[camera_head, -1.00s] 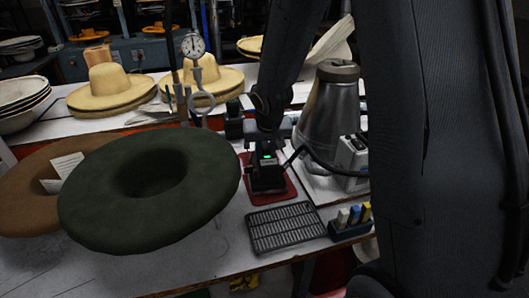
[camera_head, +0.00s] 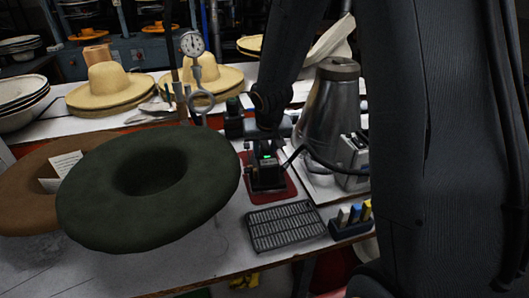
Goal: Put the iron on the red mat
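The red mat (camera_head: 287,189) lies on the table, right of the dark green hat. The dark iron (camera_head: 268,181) is over the middle of the mat, and the mat's red edges show around it. It looks to be resting on the mat, but its underside is hidden. My gripper (camera_head: 266,160) is directly above the iron at the end of my arm, close to its top. A small green light shows there. The fingers are dark against the dark iron, so I cannot see whether they hold it.
A dark green hat (camera_head: 205,190) fills the left front. A black grate (camera_head: 285,226) lies in front of the mat, with a small block of coloured pieces (camera_head: 351,218) beside it. A metal vessel (camera_head: 328,112) and a black hose stand close right. A dial gauge (camera_head: 191,43) rises behind.

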